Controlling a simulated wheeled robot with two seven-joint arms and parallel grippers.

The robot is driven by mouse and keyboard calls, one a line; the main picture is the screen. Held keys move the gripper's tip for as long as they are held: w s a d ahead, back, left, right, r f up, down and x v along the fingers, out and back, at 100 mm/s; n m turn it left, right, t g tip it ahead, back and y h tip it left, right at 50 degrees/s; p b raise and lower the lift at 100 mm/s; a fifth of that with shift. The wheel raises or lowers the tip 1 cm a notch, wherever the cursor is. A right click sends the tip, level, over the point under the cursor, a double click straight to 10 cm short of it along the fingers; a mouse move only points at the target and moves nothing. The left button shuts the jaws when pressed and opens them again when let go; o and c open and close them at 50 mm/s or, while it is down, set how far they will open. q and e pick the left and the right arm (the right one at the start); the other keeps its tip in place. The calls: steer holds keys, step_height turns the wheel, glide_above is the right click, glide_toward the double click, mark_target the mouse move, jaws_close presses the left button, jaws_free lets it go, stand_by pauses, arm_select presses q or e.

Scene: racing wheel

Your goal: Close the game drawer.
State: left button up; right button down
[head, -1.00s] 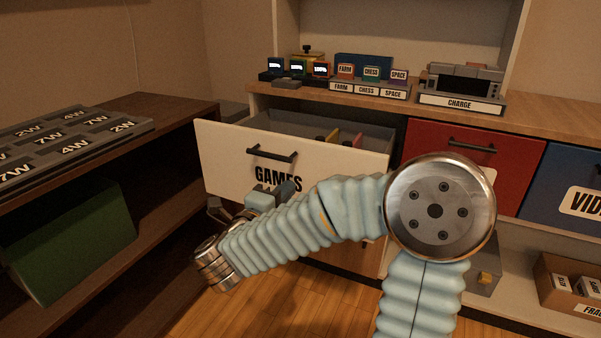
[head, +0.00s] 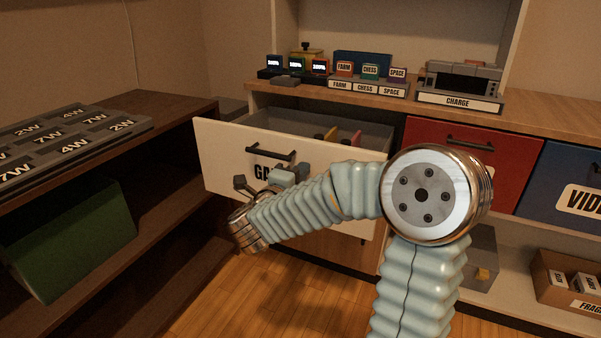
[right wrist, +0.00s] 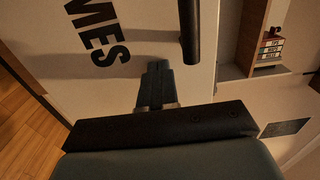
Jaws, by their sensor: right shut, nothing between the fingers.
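The game drawer (head: 220,155) has a cream front lettered "GAMES" and a black bar handle (head: 270,154). It stands pulled out of the cabinet, and its grey inside shows with a few coloured items in it. My right gripper (head: 284,175) is in front of the drawer face, just below the handle, covering part of the lettering. In the right wrist view its fingers (right wrist: 156,70) are together and empty, pointing at the drawer front between the lettering and the handle (right wrist: 190,32). I cannot tell whether the fingertips touch the front. My left gripper is not in view.
A red drawer (head: 428,145) and a blue drawer (head: 570,175) are to the right. Small game items and a charge station (head: 460,85) stand on the counter. A dark shelf (head: 165,115) with a green bin (head: 70,240) is at the left. The wooden floor in front is clear.

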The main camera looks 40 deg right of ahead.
steer(key=b+x, duration=0.2)
steer(key=x, duration=1.1)
steer(key=shift+d, duration=0.25)
steer(key=x, duration=1.2)
steer(key=shift+w+d+p, duration=0.15)
steer(key=shift+d+p, duration=0.15)
steer(key=shift+p, duration=0.05)
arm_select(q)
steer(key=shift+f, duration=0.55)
arm_select(e)
steer(key=shift+d+r, duration=0.3)
steer(key=shift+r, duration=0.05)
